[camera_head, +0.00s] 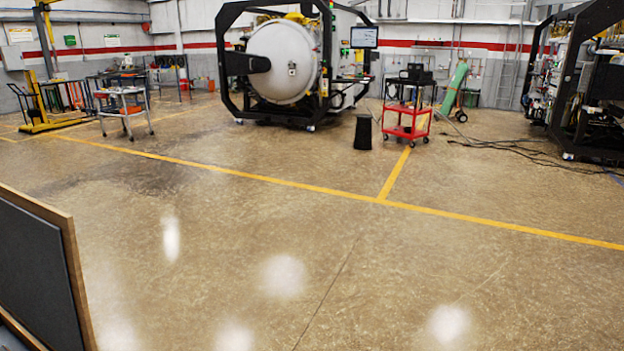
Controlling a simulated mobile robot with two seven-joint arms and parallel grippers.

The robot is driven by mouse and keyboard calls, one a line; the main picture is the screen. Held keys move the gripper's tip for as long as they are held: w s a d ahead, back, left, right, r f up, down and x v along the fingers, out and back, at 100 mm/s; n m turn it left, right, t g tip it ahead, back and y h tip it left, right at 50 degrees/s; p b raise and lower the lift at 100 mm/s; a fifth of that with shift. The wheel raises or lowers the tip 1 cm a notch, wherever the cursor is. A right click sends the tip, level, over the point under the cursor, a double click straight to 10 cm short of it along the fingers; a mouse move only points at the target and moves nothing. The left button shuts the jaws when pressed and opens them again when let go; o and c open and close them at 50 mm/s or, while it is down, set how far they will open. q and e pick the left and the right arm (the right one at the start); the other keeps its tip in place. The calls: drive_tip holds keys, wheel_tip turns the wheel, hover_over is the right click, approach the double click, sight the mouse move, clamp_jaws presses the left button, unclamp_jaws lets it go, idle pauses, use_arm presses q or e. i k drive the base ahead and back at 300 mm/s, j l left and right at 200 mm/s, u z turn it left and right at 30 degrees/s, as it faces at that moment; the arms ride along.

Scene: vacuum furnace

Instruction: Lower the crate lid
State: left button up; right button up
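At the lower left edge stands an upright panel with a dark grey face and a wooden rim, which looks like the raised crate lid (36,262). Its left part and its lower part run out of the picture. A small piece of something dark shows below it at the bottom left corner, too little to tell whether it is the crate. Neither of my grippers is in view.
The brown floor (330,250) ahead is wide and clear, with yellow lines (260,178). Farther back are a vacuum furnace (283,62), a red cart (406,120), a black bin (363,132), a grey table (124,108), a yellow lifter (45,100) and cables at the right.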

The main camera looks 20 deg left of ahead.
sight(42, 282)
drive_tip(key=i+u, duration=0.25)
drive_tip(key=u, duration=0.15)
drive_tip(key=i+l+u, duration=0.15)
drive_tip(key=u, duration=0.2)
drive_tip(key=i+l+u, duration=0.25)
drive_tip(key=u, duration=0.15)
drive_tip(key=i+l+u, duration=0.1)
drive_tip(key=u, duration=0.3)
drive_tip(key=i+l+u, duration=0.2)
drive_tip(key=u, duration=0.2)
drive_tip(key=i+l+u, duration=0.15)
drive_tip(key=u, duration=0.25)
drive_tip(key=l, duration=0.05)
